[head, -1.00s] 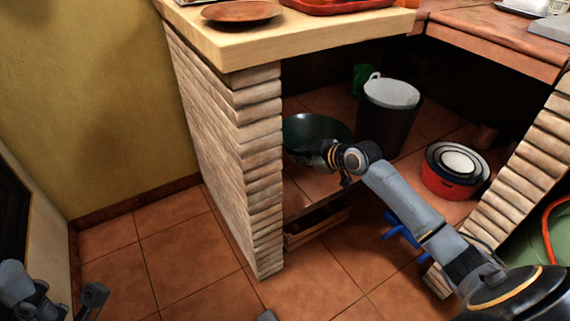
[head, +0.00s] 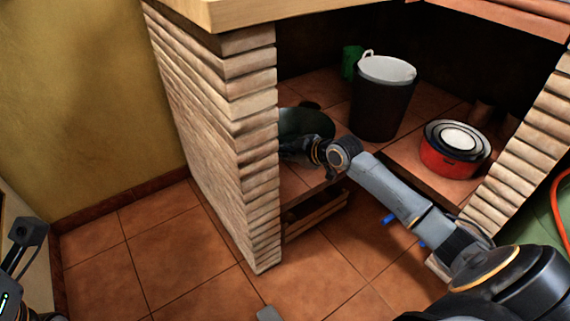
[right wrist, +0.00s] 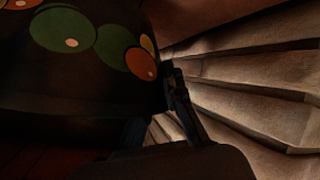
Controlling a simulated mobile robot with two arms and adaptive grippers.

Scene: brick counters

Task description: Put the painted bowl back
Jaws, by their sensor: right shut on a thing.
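The painted bowl (head: 308,122) is dark green in the head view, inside the shelf under the counter, close behind the brick pillar, which hides its left part. In the right wrist view the bowl (right wrist: 70,75) shows dark with green, orange and yellow painted spots. My right gripper (head: 290,150) is shut on the bowl at its near side; one finger shows against the bowl's edge in the wrist view. I cannot tell whether the bowl touches the shelf. My left gripper (head: 27,240) is partly in view at the lower left edge, away from the bowl; its jaws are unclear.
The brick pillar (head: 262,150) stands right beside the bowl. On the shelf are a black bin (head: 380,105), a green mug (head: 350,62) and a red pot (head: 447,160) with nested pots. A wooden crate (head: 315,215) sits below.

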